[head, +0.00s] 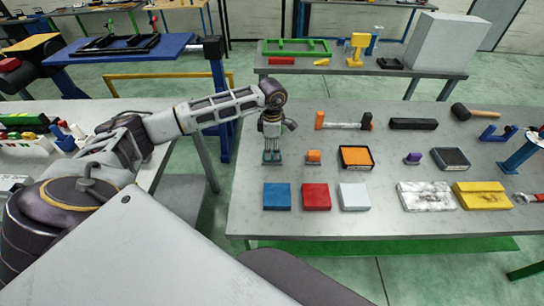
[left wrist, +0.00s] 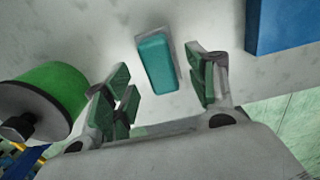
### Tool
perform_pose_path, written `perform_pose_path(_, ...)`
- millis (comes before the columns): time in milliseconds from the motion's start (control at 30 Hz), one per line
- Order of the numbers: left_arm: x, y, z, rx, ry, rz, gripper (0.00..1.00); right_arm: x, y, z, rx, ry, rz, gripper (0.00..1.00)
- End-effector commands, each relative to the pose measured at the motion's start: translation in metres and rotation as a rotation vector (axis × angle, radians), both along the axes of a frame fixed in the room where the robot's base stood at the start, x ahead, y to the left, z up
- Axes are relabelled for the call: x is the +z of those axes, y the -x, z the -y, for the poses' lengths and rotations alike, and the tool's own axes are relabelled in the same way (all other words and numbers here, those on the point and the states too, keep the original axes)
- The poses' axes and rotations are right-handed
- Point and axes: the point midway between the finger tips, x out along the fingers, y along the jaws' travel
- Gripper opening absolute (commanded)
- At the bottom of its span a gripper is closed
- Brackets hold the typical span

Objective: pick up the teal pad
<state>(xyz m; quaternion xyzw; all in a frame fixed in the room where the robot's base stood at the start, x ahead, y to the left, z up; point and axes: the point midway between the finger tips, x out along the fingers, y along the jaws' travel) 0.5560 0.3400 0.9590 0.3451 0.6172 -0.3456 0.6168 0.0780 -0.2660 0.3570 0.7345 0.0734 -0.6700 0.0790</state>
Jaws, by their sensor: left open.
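The teal pad (left wrist: 156,65) shows in the left wrist view as a small rounded block on a thin grey base on the grey table (head: 385,222). My left gripper (left wrist: 161,72) is open, with its green-padded fingers to either side of the pad in the picture. I see no contact, and the remaining gap is hard to judge. In the head view my left gripper (head: 272,157) points down at the table's left part, behind the blue square block (head: 277,196). It largely hides the pad there. My right gripper is not in view.
A red block (head: 315,196) and a white block (head: 354,197) sit right of the blue one. A small orange pad (head: 314,157) is right of my left gripper. A green cylinder (left wrist: 45,95) shows left in the wrist view. The table's front strip is clear.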

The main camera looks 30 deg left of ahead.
Motion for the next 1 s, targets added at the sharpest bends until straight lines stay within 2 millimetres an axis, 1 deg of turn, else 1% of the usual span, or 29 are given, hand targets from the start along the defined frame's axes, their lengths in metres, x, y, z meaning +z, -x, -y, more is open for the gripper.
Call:
perform_pose_path(33, -0.004, 0.000, 0.000, 0.000, 0.001, -0.002, 0.57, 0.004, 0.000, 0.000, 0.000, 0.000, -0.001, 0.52)
perform_pose_path(100, -0.013, 0.001, -0.001, 0.000, -0.001, -0.003, 0.57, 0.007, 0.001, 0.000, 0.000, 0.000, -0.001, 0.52)
perform_pose_path(300, -0.030, 0.000, -0.001, -0.001, -0.001, -0.001, 0.57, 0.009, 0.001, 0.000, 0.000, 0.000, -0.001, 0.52)
perform_pose_path(433, -0.033, 0.000, -0.001, 0.000, -0.001, 0.001, 0.57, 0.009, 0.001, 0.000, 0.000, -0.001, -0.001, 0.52)
perform_pose_path(800, -0.033, 0.000, -0.001, 0.000, -0.001, 0.001, 0.57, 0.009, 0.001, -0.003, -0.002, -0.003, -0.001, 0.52)
perform_pose_path(833, -0.033, 0.000, -0.001, 0.000, -0.001, 0.001, 0.56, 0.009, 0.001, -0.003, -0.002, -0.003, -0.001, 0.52)
perform_pose_path(867, -0.033, 0.000, -0.001, 0.000, -0.001, 0.001, 0.52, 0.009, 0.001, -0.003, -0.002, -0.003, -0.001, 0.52)
perform_pose_path(1000, -0.033, 0.000, -0.001, 0.000, -0.001, 0.001, 0.34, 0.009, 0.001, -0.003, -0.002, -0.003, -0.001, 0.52)
